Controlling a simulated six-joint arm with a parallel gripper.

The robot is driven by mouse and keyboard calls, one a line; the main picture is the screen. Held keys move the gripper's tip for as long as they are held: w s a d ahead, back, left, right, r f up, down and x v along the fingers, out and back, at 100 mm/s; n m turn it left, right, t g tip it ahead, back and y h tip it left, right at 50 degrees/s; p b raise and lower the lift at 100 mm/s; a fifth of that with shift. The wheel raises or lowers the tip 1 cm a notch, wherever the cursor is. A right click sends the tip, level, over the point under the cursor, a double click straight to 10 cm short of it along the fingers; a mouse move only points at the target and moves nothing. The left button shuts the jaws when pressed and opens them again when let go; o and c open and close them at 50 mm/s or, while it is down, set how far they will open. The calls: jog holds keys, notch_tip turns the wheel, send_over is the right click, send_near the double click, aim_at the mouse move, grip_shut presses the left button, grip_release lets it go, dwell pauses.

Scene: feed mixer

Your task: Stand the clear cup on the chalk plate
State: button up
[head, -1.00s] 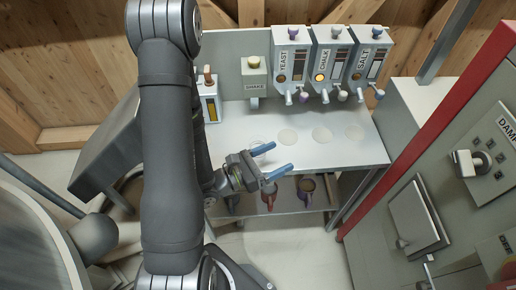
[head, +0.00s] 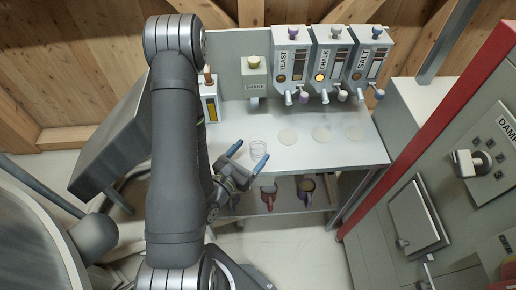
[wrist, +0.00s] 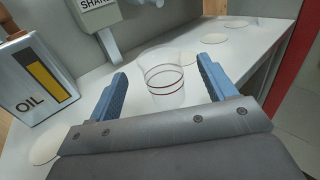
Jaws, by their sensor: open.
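The clear cup (head: 258,148) stands upright on the bench top; it also shows in the wrist view (wrist: 165,80), with dark red rings around it. My gripper (head: 249,156) is open and empty. In the wrist view its blue fingers (wrist: 162,72) point toward the cup, which appears in the gap between them; I cannot tell whether either finger touches it. The chalk plate (head: 321,133) is the pale flat disc below the CHALK dispenser (head: 327,62). It is bare and also shows in the wrist view (wrist: 214,38).
Bare discs lie below the YEAST (head: 288,137) and SALT (head: 354,132) dispensers, whose spouts overhang the bench back. An OIL box (wrist: 35,82) stands left of the cup. Mugs (head: 268,198) sit on the lower shelf. A red post (head: 425,110) rises at right.

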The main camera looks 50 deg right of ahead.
aim_at(259, 142)
jog(key=shift+w+d, duration=0.15)
jog(key=shift+d, duration=1.05)
jog(key=shift+w+d, duration=0.1)
jog(key=shift+d, duration=1.05)
jog(key=c, duration=1.1)
jog(key=shift+r, duration=0.2)
jog(key=shift+c, duration=0.2)
